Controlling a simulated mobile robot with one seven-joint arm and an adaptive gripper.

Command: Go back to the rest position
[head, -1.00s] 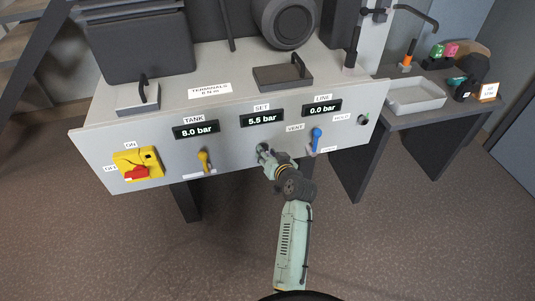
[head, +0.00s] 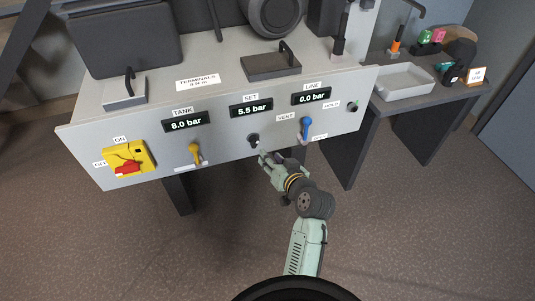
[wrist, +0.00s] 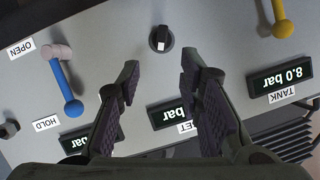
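My gripper (head: 267,160) is in front of the grey control panel (head: 225,146), just below and right of a black knob (head: 254,140) under the SET display (head: 251,107), which reads 5.5 bar. In the wrist view my gripper (wrist: 159,72) is open and empty, its two dark-padded fingers spread. The knob (wrist: 160,39) shows beyond and between the fingertips, apart from them, with a white mark on its face.
The panel bears a yellow switch with a red handle (head: 128,167), a yellow lever (head: 195,152) and a blue lever (head: 306,127). Other displays read TANK 8.0 bar and LINE 0.0 bar. A side table with a tray (head: 404,82) stands right. The floor in front is clear.

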